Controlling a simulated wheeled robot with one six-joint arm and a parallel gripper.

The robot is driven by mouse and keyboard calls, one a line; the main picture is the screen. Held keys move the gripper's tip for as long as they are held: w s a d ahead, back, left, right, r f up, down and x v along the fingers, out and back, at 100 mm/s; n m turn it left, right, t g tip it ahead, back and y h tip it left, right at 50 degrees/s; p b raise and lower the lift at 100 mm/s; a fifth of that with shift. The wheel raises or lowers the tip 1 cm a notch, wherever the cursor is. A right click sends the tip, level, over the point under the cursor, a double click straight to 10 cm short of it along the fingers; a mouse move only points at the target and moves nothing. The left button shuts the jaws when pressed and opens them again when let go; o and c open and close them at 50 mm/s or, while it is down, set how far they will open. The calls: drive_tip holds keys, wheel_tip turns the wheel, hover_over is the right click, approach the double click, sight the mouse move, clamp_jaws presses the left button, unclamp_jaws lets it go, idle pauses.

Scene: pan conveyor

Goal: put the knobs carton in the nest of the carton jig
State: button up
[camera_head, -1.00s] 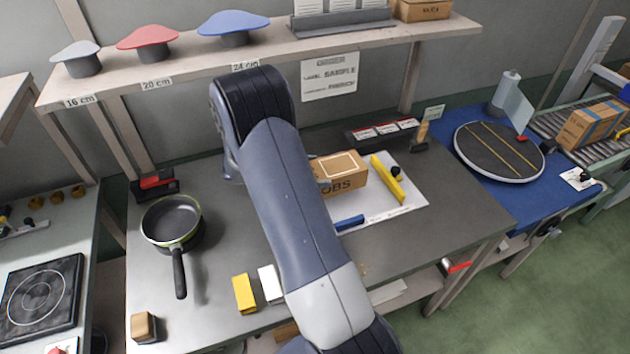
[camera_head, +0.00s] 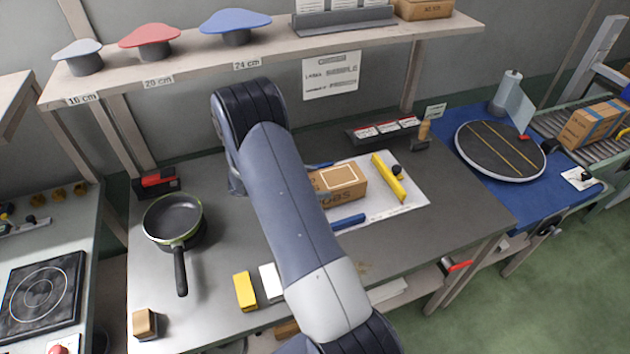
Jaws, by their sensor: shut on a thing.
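The knobs carton (camera_head: 343,191) is a brown box with dark lettering, ending in "BS", and a pale label outline on top. It is over the carton jig, a white board (camera_head: 408,203) with a yellow bar (camera_head: 388,178) at right and blue bars (camera_head: 348,221) at front and back. The carton is between the blue bars, with a gap to the yellow bar. I cannot tell whether its base touches the board. My arm covers its left end. My gripper's fingers are hidden behind my arm; the carton has moved with the arm, so it appears held.
A frying pan (camera_head: 173,220) stands left on the bench. A yellow block (camera_head: 245,291) and a white block (camera_head: 271,282) lie near the front. A label rack (camera_head: 384,131) is behind the jig. A round turntable (camera_head: 499,152) is on the blue mat at right.

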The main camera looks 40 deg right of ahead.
drive_tip(key=shift+f, duration=0.2)
drive_tip(key=o, duration=1.1)
drive_tip(key=shift+c, duration=0.2)
drive_tip(key=shift+r, duration=0.1)
drive_tip(key=shift+r, duration=0.35)
drive_tip(key=shift+w+a+r, duration=0.1)
drive_tip(key=shift+a+r, duration=0.1)
drive_tip(key=shift+r, duration=0.15)
drive_tip(key=b+v, duration=0.2)
drive_tip(key=v, duration=0.9)
drive_tip(key=shift+a, duration=0.3)
